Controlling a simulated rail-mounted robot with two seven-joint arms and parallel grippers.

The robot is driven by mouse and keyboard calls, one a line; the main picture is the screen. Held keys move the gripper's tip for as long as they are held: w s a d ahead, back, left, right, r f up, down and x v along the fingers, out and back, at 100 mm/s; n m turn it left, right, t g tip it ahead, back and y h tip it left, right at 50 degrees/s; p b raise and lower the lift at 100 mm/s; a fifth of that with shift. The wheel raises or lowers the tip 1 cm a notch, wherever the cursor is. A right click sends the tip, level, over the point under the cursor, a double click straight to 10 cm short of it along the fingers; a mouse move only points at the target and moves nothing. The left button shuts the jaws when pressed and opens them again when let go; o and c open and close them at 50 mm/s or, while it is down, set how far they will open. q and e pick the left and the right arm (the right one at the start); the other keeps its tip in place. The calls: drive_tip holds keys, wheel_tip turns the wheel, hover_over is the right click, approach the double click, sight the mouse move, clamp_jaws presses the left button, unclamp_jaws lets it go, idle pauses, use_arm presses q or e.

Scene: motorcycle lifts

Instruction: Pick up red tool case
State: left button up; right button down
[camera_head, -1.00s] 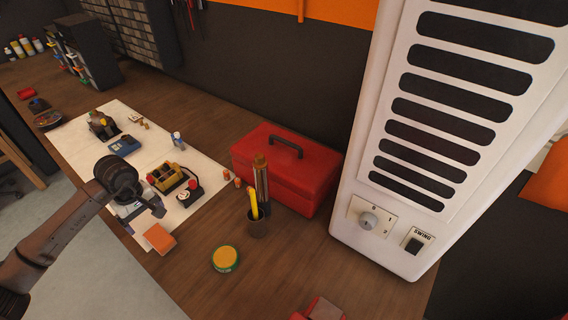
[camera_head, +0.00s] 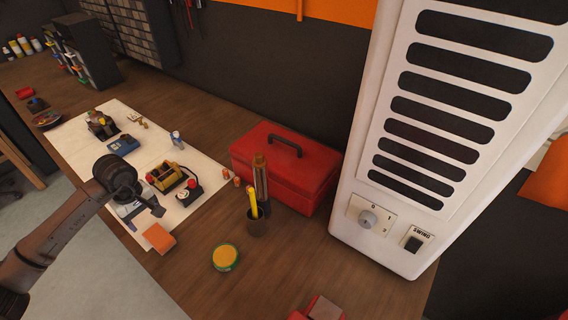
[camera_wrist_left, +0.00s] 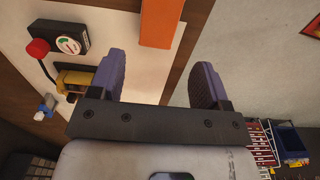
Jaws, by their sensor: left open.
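The red tool case (camera_head: 300,181) sits on the wooden bench against the dark wall, with a dark handle on its closed lid. A holder cup with a yellow item stands in front of it and hides part of its front. My left gripper (camera_head: 146,207) is at the front edge of the bench, well to the left of the case. In the left wrist view the two dark fingers of this gripper (camera_wrist_left: 159,82) are apart with nothing between them. The case is not in the left wrist view.
A white heater (camera_head: 345,225) stands just right of the case. The cup (camera_head: 257,226) and a round green-yellow tin (camera_head: 225,257) stand in front. An orange block (camera_head: 159,238) and a yellow caddy (camera_head: 166,175) lie on a white sheet (camera_head: 75,147). Bare bench lies around the tin.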

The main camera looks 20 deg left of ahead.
use_arm(q)
drive_tip(key=c, duration=0.8)
drive_tip(key=shift+o, duration=0.2)
drive_tip(key=shift+d, duration=0.1)
